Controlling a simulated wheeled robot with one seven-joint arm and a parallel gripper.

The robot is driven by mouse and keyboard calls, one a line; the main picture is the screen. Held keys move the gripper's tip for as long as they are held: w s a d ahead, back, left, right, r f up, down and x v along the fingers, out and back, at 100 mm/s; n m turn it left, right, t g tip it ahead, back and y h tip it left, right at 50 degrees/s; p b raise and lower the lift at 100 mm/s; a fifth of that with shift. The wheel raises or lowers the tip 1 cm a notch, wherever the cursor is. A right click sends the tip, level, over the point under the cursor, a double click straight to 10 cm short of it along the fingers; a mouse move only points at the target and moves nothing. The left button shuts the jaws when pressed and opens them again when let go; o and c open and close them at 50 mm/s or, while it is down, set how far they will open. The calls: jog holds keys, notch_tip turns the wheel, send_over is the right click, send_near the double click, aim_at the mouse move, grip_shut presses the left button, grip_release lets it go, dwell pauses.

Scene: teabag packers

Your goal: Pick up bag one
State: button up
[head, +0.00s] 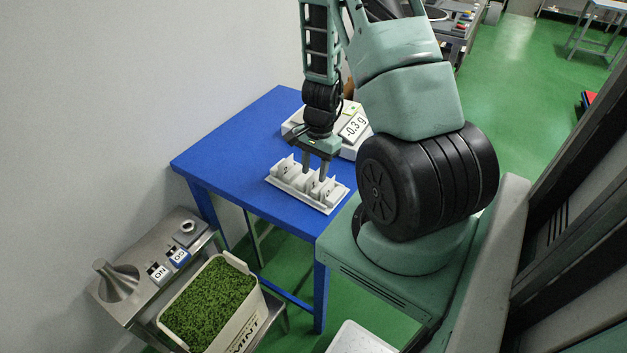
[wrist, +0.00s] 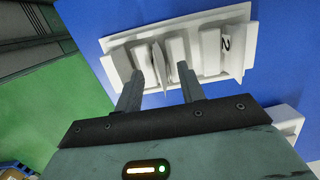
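A white rack (head: 333,207) with upright slots stands on the blue table; it spans the top of the wrist view (wrist: 210,17). A thin pale bag (wrist: 158,66) stands upright in it, between my fingers in the wrist view. Its number cannot be read, so I cannot confirm it is bag one. Another bag (wrist: 227,46), marked 2, stands at the rack's right end in the wrist view. My gripper (head: 314,176) points down over the rack; its two fingers (wrist: 162,78) are apart and open. I cannot tell whether either touches the bag.
A white scale (head: 354,126) showing -0.39 stands behind the rack on the blue table (head: 235,148). The table's left part is clear. A tub of green leaves (head: 213,304) labelled MINT and a metal machine (head: 150,262) with ON and OFF switches stand below, in front.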

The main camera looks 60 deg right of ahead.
jog(key=shift+f, duration=0.4)
jog(key=shift+c, duration=0.3)
grip_shut()
jog(key=shift+r, duration=0.1)
